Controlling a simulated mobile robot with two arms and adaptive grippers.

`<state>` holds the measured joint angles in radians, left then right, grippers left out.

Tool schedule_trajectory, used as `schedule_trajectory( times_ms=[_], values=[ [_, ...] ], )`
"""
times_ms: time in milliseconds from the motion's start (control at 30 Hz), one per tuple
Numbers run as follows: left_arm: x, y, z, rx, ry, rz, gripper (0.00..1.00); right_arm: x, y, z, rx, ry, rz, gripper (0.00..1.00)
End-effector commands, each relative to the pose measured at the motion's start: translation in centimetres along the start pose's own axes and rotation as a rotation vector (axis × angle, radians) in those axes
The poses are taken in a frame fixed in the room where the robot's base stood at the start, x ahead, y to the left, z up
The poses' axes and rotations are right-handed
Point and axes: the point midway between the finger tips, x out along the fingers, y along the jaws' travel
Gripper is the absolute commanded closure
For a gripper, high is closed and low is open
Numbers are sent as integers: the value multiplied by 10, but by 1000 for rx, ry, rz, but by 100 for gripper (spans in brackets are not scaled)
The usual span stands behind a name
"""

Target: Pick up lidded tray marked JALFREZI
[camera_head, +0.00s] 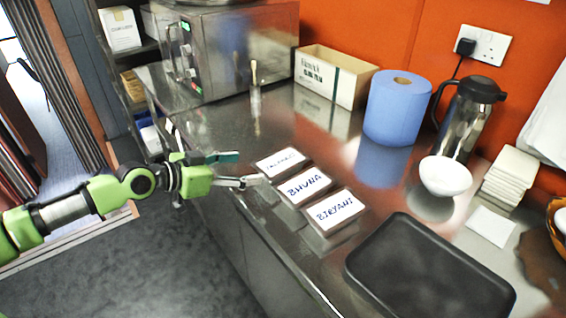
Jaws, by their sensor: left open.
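Three lidded trays with white labelled tops stand in a row on the steel counter. The farthest one (281,162) has small lettering that looks like JALFREZI but is hard to read. The middle tray (303,186) reads BHUNA and the nearest tray (335,211) reads BIRYANI. My left gripper (247,170) comes in from the left, open, its fingers pointing right towards the farthest tray. One fingertip is close to that tray's left edge; I cannot tell whether it touches. My right gripper is not in view.
A black tray (425,273) lies at the front right. Behind are a blue paper roll (397,108), an open carton (333,76), a steel flask (466,118), a white bowl (445,176) and stacked napkins (510,176). A steel oven (235,45) stands at the back left.

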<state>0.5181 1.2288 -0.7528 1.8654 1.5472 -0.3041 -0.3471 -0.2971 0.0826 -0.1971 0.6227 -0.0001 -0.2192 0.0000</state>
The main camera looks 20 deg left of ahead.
Motion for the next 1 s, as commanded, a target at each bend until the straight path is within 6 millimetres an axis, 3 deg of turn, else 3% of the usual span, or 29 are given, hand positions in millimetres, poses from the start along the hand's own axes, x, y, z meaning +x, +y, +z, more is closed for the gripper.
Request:
schedule_trajectory(
  times_ms=[167,467,733,1000],
  values=[
    [30,1,-4,-2,2,2,33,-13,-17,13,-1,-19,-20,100],
    [57,0,-2,-1,0,-1,33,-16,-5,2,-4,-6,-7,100],
    [87,2,-12,-1,1,1,33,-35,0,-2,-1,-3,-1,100],
    [108,1,-7,-1,0,-1,33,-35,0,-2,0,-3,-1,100]
  ],
)
